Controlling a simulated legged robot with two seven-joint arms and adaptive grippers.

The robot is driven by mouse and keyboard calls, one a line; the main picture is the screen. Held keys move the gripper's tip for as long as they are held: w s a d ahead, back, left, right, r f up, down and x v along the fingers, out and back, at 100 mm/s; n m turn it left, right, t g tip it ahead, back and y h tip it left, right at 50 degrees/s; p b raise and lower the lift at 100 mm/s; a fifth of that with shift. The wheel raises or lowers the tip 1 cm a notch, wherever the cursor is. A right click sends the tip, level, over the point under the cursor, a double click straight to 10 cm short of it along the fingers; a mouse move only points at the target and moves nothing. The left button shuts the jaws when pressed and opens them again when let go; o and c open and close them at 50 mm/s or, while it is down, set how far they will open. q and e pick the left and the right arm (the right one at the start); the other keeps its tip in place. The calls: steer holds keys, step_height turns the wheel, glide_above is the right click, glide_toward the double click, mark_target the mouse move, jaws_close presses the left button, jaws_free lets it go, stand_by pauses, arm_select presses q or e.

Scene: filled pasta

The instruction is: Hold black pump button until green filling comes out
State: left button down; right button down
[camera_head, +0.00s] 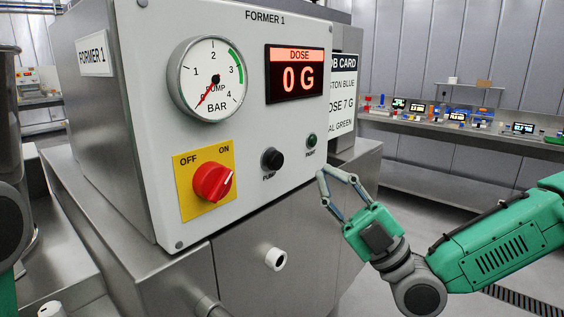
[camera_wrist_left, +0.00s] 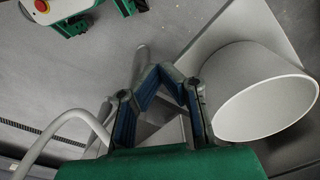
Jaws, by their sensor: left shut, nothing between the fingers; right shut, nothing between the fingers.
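The black pump button (camera_head: 272,159), labelled PUMP, sits on the grey front panel (camera_head: 150,60) of the FORMER 1 machine in the head view. Nothing touches it. My right gripper (camera_head: 336,178) is shut and empty, to the right of the button and slightly lower. A white-rimmed nozzle (camera_head: 276,259) sticks out below the panel, and no green filling shows at it. The dose display (camera_head: 296,75) reads 0 G. My left gripper (camera_wrist_left: 158,72) is shut and empty in the left wrist view, beside a large grey round vessel (camera_wrist_left: 265,95).
A red OFF/ON knob (camera_head: 212,184) has its white mark toward ON. The gauge (camera_head: 207,78) needle is at the low end. A small green lamp or button (camera_head: 311,140) is right of the pump button. A job card (camera_head: 342,95) stands behind. A far bench (camera_head: 450,130) holds several devices.

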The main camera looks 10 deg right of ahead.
mark_target(276, 161)
steer(key=w+a, duration=0.2)
steer(key=w+a+b, duration=0.1)
steer(key=w, duration=0.1)
steer(key=shift+w+a, duration=0.3)
steer(key=shift+a, duration=0.05)
steer(key=shift+a, duration=0.2)
stand_by(0.3)
steer(key=shift+d, duration=0.15)
stand_by(0.6)
steer(key=shift+w+a+b, duration=0.3)
steer(key=shift+a+b, duration=0.1)
steer(key=shift+b, duration=0.1)
steer(key=shift+r, duration=0.1)
